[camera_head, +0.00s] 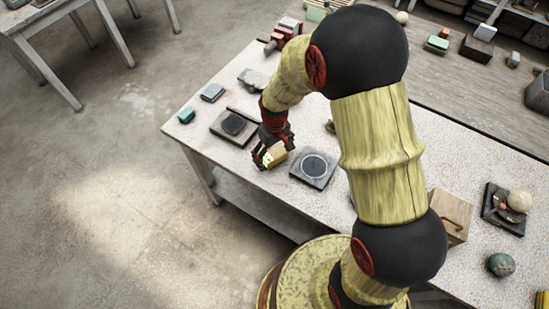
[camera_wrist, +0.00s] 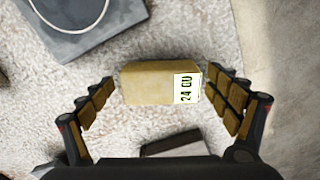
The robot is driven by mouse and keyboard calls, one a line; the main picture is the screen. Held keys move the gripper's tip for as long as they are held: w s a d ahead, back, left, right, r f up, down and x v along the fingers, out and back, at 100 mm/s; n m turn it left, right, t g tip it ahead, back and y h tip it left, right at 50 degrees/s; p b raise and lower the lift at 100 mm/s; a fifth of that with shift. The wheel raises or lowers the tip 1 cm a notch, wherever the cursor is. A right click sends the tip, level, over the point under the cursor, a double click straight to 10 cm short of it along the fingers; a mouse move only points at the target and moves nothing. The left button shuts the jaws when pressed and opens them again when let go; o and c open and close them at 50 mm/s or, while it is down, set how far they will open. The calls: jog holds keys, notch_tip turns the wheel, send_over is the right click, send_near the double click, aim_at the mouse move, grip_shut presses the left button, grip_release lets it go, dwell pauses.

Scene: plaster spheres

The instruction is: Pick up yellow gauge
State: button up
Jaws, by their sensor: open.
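The yellow gauge (camera_wrist: 150,84) is a small yellow block with a white label on its right end, reading roughly "24 GU". In the wrist view it lies between the two open fingers of my gripper (camera_wrist: 162,100), with a narrow gap at the left and the right finger very close to its labelled end. In the head view my gripper (camera_head: 268,158) is low at the table's front edge, and the yellow gauge (camera_head: 276,155) shows at its fingers, partly hidden by them.
On the speckled table (camera_head: 400,185), a dark square plate with a ring (camera_head: 314,168) is right of my gripper. Another dark plate (camera_head: 233,125) is to the left. A wooden box (camera_head: 450,216) and a greenish sphere (camera_head: 501,264) stand farther right.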

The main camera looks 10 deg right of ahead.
aim_at(275, 154)
jog(key=shift+f, duration=0.1)
jog(key=shift+c, duration=1.3)
jog(key=c, duration=1.1)
jog(key=shift+r, duration=0.6)
notch_tip(275, 154, up, 3)
jog(key=shift+f+p, duration=0.2)
jog(key=shift+p, duration=0.45)
jog(key=s+d+r+p, duration=0.1)
jog(key=s+r+p, duration=0.1)
jog(key=s+r, duration=0.7)
jog(key=s, duration=0.5)
jog(key=shift+d+p, duration=0.25)
jog(key=shift+p, duration=0.15)
